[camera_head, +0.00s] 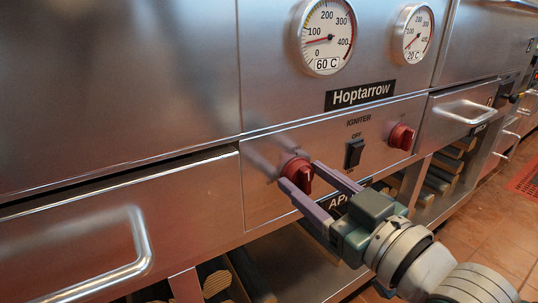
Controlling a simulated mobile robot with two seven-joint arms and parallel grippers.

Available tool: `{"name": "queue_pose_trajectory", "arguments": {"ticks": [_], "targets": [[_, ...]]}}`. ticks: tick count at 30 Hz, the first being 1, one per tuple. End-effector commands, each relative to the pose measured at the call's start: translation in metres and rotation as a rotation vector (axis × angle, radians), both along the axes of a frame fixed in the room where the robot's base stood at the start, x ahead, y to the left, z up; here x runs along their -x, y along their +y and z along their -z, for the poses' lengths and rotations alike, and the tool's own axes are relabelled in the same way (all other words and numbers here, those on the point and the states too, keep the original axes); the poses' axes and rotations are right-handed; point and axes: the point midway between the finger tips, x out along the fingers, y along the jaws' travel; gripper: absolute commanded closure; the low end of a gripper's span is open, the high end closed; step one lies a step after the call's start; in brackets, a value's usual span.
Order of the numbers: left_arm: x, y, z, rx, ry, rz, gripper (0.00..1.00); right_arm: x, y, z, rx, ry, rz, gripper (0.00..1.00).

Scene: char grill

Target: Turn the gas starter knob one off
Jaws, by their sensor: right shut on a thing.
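Two red knobs sit on the grill's steel control panel (260,205). The left red knob (296,170) is between the fingertips of my right gripper (299,173), which reaches in from the lower right and is shut on it. The right red knob (401,136) is free, past the black igniter switch (354,153) labelled "OFF" above. The gripper's fingers and body cover part of the label below the knobs. The knob's marking is too small to read. My left gripper is not in view.
Two round gauges (326,37) are above the "Hoptarrow" plate (360,95). A drawer with a handle (142,245) is at left, another handle (466,112) at right. Logs (440,180) lie on the shelf below. Tiled floor (500,215) is open at right.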

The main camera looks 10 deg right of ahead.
Motion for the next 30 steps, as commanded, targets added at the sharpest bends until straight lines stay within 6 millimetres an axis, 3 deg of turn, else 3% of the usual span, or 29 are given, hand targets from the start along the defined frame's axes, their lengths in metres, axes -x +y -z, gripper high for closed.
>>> {"name": "queue_pose_trajectory", "arguments": {"ticks": [10,26,27,30], "targets": [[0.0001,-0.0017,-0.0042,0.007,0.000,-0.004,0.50,-0.0003,-0.0009,0.0004,-0.126,0.048,0.000,0.97],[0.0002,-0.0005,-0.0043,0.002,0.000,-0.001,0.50,-0.0002,-0.0009,0.0010,-0.148,0.057,0.000,0.97],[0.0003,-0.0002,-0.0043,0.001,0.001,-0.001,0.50,-0.0002,-0.0009,0.0010,-0.148,0.057,0.000,0.39],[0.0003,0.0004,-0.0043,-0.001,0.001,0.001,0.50,-0.0002,-0.0009,0.0009,-0.148,0.056,0.000,0.28]]}}
